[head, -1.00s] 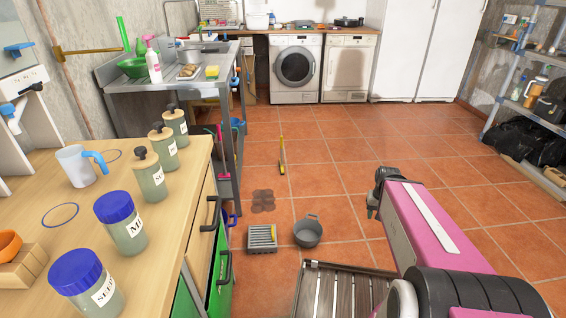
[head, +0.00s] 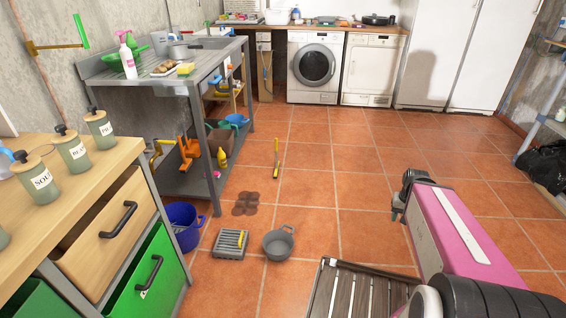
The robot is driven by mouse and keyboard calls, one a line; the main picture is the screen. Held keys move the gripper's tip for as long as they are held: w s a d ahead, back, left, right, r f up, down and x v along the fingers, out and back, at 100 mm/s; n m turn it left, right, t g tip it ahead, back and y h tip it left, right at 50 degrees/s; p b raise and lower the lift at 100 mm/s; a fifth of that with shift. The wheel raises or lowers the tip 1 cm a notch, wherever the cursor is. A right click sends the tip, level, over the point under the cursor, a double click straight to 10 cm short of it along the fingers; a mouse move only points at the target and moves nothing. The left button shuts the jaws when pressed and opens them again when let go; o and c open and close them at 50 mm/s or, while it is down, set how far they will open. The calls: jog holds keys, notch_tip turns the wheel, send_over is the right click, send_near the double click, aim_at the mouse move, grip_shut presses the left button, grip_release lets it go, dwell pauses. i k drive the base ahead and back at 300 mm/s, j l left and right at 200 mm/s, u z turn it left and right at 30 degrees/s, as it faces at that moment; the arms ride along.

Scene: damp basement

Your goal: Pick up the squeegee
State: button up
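A thin yellow item with a dark edge (head: 276,158) lies on the tiled floor in the middle of the head view. It may be the squeegee, but it is too small to be sure. My pink arm reaches in from the lower right. The dark end of my arm, with my gripper (head: 398,208), is to the right of the yellow item and well apart from it. The fingers are too small and turned away to show whether they are open, and I see nothing held.
A grey bucket (head: 279,243), a grey tray (head: 231,243) and a slatted wooden surface (head: 365,297) are in front. A dark stain (head: 246,203) marks the floor. A metal sink table (head: 160,84) and a wooden drawer counter (head: 90,168) line the left. Floor at the centre right is clear.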

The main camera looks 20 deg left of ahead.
aim_at(277, 163)
jog(key=i+l+u, duration=0.1)
jog(key=i+l, duration=0.15)
jog(key=i, duration=0.25)
jog(key=i+l+u, duration=0.1)
jog(key=i+l, duration=0.15)
jog(key=i, duration=0.3)
jog(key=i+l+u, duration=0.1)
jog(key=i+l, duration=0.2)
jog(key=i, duration=0.2)
jog(key=i+j+u, duration=0.1)
jog(key=i+j, duration=0.15)
jog(key=i, duration=0.25)
jog(key=i+j, duration=0.25)
jog(key=i, duration=0.25)
jog(key=i+j+u, duration=0.15)
jog(key=i, duration=0.35)
